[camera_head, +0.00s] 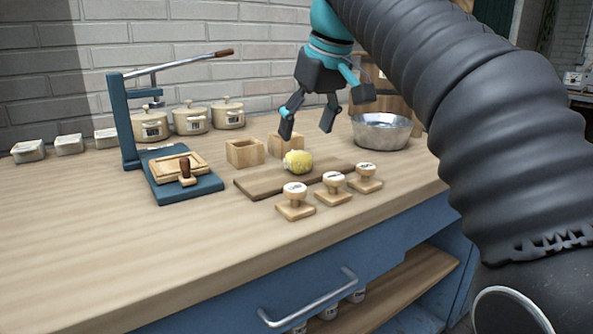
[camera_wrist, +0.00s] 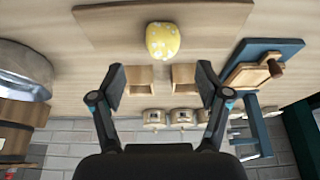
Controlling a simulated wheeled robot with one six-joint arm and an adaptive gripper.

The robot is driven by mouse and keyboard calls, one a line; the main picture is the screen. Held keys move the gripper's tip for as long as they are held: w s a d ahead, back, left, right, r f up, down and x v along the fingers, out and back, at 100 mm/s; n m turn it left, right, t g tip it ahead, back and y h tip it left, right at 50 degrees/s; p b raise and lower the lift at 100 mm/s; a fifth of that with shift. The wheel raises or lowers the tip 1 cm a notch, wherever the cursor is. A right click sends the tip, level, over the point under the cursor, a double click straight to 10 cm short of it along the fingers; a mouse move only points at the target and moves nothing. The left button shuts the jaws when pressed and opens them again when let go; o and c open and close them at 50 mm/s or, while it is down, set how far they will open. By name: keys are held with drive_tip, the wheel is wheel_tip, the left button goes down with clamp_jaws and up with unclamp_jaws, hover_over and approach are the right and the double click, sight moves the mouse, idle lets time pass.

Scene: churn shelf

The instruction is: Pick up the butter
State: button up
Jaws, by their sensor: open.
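The butter is a rounded yellow lump with pale spots (camera_head: 298,162), lying on a brown wooden board (camera_head: 260,187) on the counter. It also shows in the wrist view (camera_wrist: 163,41), at the top middle, beyond the fingertips. My gripper (camera_head: 308,130) is open and empty above the counter, a little above and behind the butter, not touching it. In the wrist view the two dark fingers (camera_wrist: 161,80) are spread wide, with the butter ahead of the gap between them.
Two small wooden boxes (camera_head: 245,153) stand just behind the board. Several wooden stamps (camera_head: 333,184) stand along its front. A blue lever press (camera_head: 130,120) is at left, with lidded pots (camera_head: 190,120) behind. A metal bowl (camera_head: 382,132) is at right. The front left counter is clear.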

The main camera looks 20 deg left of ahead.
sight(297, 155)
drive_tip(key=shift+b+x, duration=1.15)
drive_tip(key=shift+x, duration=2.15)
drive_tip(key=shift+s+a, duration=0.1)
drive_tip(key=shift+s, duration=0.1)
drive_tip(key=c, duration=1.2)
drive_tip(key=shift+r, duration=0.1)
